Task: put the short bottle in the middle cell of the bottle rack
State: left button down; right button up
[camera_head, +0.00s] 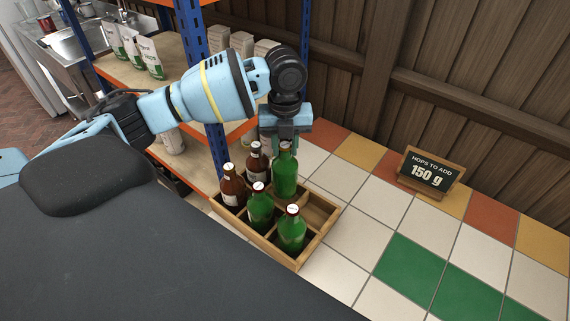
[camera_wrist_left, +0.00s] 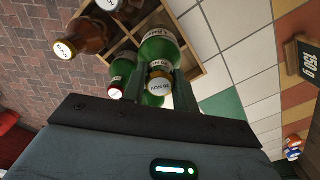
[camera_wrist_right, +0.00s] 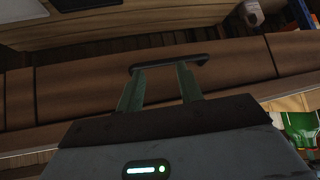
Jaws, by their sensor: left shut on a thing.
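The wooden bottle rack (camera_head: 318,246) stands on the tiled top in the head view. My left gripper (camera_head: 285,143) is shut on the neck of a green bottle (camera_head: 284,180), held upright at the rack's back middle cell. Its yellowish cap (camera_wrist_left: 160,82) shows between the fingers in the left wrist view. Its base is hidden by the rack and other bottles, so I cannot tell whether it touches the cell floor. The rack's back right cell (camera_head: 318,211) looks empty. My right gripper (camera_wrist_right: 160,88) is open, seen only in its wrist view.
Two brown bottles (camera_head: 232,190) fill the rack's left end. Two green bottles (camera_head: 261,210) stand in its front row, close to the held one. A hops sign (camera_head: 431,172) stands at the right. A blue shelf post (camera_head: 216,140) rises behind.

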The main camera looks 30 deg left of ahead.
aim_at(285, 162)
pick_arm(q)
jog(key=shift+f, duration=2.65)
jog(key=c, duration=1.1)
grip_release()
jog(key=shift+f, duration=0.1)
notch_tip(285, 162, up, 12)
jog(key=shift+r, duration=0.15)
